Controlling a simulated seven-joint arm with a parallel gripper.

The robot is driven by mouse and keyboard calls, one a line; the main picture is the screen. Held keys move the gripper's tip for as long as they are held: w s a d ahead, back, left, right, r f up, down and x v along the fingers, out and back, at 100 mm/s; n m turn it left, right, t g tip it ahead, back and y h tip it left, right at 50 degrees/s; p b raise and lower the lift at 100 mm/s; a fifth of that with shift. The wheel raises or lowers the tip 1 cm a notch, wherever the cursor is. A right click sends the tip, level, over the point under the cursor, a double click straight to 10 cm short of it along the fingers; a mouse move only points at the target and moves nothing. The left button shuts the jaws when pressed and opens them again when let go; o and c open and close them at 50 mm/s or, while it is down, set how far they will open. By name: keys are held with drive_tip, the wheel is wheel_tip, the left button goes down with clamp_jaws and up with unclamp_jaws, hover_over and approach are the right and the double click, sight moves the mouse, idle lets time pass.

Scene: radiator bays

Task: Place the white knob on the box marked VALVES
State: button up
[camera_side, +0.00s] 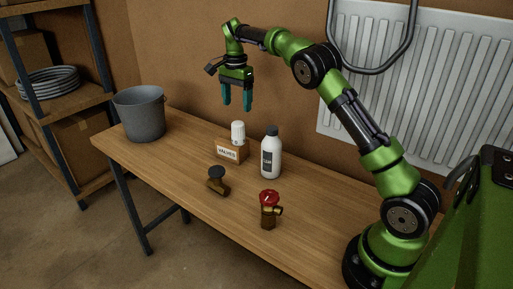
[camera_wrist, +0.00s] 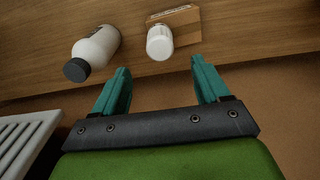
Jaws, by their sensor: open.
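The white knob (camera_side: 238,132) stands upright on top of the box marked VALVES (camera_side: 227,154), near the back edge of the wooden table. In the wrist view the white knob (camera_wrist: 160,42) shows on the cardboard-coloured box (camera_wrist: 184,16), beyond my fingertips. My gripper (camera_side: 237,108) is open and empty, with its teal fingers pointing down above the knob and apart from it. In the wrist view my gripper (camera_wrist: 162,72) shows a wide gap between its fingers.
A white bottle with a dark cap (camera_side: 271,155) stands right of the box. A brass valve with a black cap (camera_side: 217,182) and one with a red cap (camera_side: 268,211) are in front. A grey bucket (camera_side: 141,114) stands at the left end. The table (camera_side: 180,160) is clear between bucket and box.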

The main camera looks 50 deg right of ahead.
drive_tip(key=shift+r, duration=0.85)
drive_tip(key=s+a+r+n+t+y, duration=0.1)
drive_tip(key=s+a+r+n+t, duration=0.2)
drive_tip(key=s+a+r+n, duration=0.55)
drive_tip(key=s+a+f+n+t, duration=0.1)
drive_tip(key=s+a, duration=0.2)
drive_tip(key=s, duration=0.4)
drive_tip(key=s+a+f+n+t, duration=0.1)
drive_tip(key=s+a+f+n, duration=0.1)
drive_tip(key=s+a, duration=0.2)
drive_tip(key=s+a+f+n+t+y, duration=0.1)
drive_tip(key=s+a+f+n+t, duration=0.1)
drive_tip(key=s, duration=0.8)
drive_tip(key=shift+a+f, duration=0.15)
drive_tip(key=shift+a, duration=0.5)
